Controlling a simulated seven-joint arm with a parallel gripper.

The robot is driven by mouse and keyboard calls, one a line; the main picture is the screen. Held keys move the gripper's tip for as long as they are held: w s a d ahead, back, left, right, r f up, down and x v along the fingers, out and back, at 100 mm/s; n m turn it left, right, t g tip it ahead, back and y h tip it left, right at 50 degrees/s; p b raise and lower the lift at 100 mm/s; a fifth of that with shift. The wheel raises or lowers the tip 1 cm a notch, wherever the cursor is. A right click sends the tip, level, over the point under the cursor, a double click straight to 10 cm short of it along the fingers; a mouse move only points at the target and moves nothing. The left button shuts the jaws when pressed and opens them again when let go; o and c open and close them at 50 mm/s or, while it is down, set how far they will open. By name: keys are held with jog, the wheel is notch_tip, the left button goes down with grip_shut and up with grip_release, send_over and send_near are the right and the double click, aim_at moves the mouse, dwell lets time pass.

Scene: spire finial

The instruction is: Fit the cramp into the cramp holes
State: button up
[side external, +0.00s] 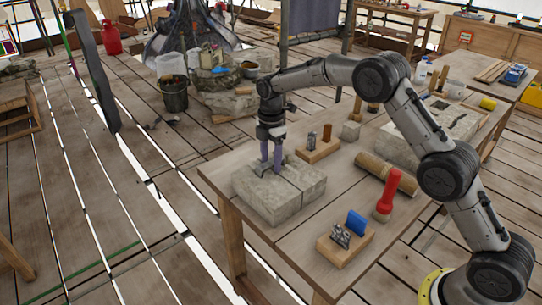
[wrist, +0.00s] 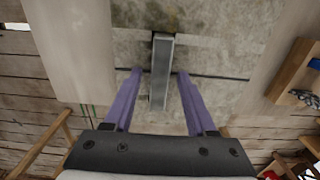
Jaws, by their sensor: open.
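The cramp (wrist: 162,75), a grey metal bar, lies on top of two pale stone blocks (side external: 300,187) set side by side. In the wrist view it crosses the dark joint between the blocks (wrist: 215,100). A dark edge shows at its far end; I cannot tell whether its legs sit in the cramp holes, which are hidden. My gripper (side external: 271,160) points down over the blocks. In the wrist view its purple fingers (wrist: 160,71) are open, one on each side of the cramp, with a gap on both sides.
On the wooden table (side external: 225,165) stand a wooden holder with small pieces (side external: 318,151), a second holder with blue and metal pieces (side external: 344,243), a red-handled tool (side external: 384,208) and a wooden roller (side external: 386,175). A larger stone slab (side external: 400,150) lies farther right.

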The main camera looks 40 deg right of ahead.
aim_at(271, 162)
notch_tip(271, 162, up, 12)
jog(key=s+r+m+t, duration=0.1)
jog(key=s+r+m, duration=0.3)
jog(key=s+r, duration=0.4)
jog(key=s+d+r+m+t, duration=0.1)
jog(key=s+r+m, duration=0.15)
jog(key=s, duration=0.35)
jog(key=s+r+m+t, duration=0.1)
jog(key=s+r+m, duration=0.15)
jog(key=s, duration=0.45)
jog(key=s+f+m+t, duration=0.1)
jog(key=s+f+m, duration=0.1)
jog(key=s, duration=0.4)
jog(key=s+f+m, duration=0.3)
jog(key=s+m, duration=0.1)
jog(key=s, duration=0.2)
jog(key=s+d+f+m+t, duration=0.1)
jog(key=s+f+m, duration=0.2)
jog(key=s, duration=0.4)
jog(key=shift+f+t, duration=0.2)
jog(key=shift+t, duration=0.1)
